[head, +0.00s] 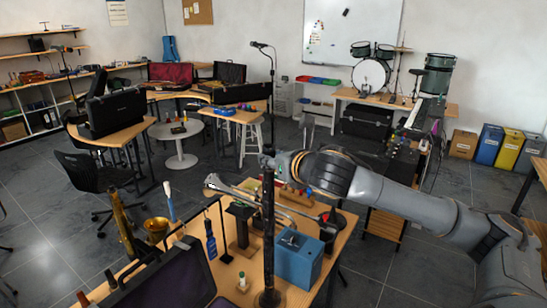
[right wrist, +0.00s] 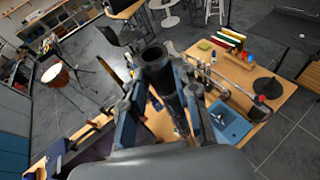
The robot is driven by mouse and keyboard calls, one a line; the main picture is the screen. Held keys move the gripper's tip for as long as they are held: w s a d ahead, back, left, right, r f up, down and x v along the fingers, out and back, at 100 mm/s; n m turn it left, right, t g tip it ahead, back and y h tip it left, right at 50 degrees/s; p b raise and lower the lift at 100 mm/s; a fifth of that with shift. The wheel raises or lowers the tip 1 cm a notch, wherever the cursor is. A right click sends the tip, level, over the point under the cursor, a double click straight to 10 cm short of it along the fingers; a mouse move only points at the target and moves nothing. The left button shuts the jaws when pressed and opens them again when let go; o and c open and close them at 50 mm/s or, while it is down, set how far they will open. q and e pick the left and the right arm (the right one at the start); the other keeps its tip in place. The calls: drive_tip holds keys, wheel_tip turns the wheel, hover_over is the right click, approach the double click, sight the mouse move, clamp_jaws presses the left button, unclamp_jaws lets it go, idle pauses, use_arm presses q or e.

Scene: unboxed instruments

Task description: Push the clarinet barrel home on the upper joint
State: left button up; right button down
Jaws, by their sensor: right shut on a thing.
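The clarinet upper joint (head: 268,225) is a dark, slim tube standing upright on a round base (head: 268,298) at the front of the workbench. My right gripper (head: 268,161) is at its top end, reaching in from the right. In the right wrist view the barrel (right wrist: 155,58) is a short black tube with an open rim, between the fingers of my right gripper (right wrist: 160,92), which is shut on it. The seam between barrel and joint is hidden by the fingers, so I cannot tell whether a gap is there. My left gripper is not in view.
The workbench (head: 322,262) is crowded around the stand. A blue box (head: 298,260) is close on the right, a brass instrument (head: 122,222) on the left, and an open dark case (head: 170,280) in front left. A silver trumpet-like instrument (head: 300,207) lies behind.

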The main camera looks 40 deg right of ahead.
drive_tip(key=c, duration=0.9)
unclamp_jaws()
drive_tip(key=shift+c, duration=0.2)
drive_tip(key=shift+c, duration=0.2)
drive_tip(key=v, duration=0.6)
drive_tip(key=shift+p, duration=0.3)
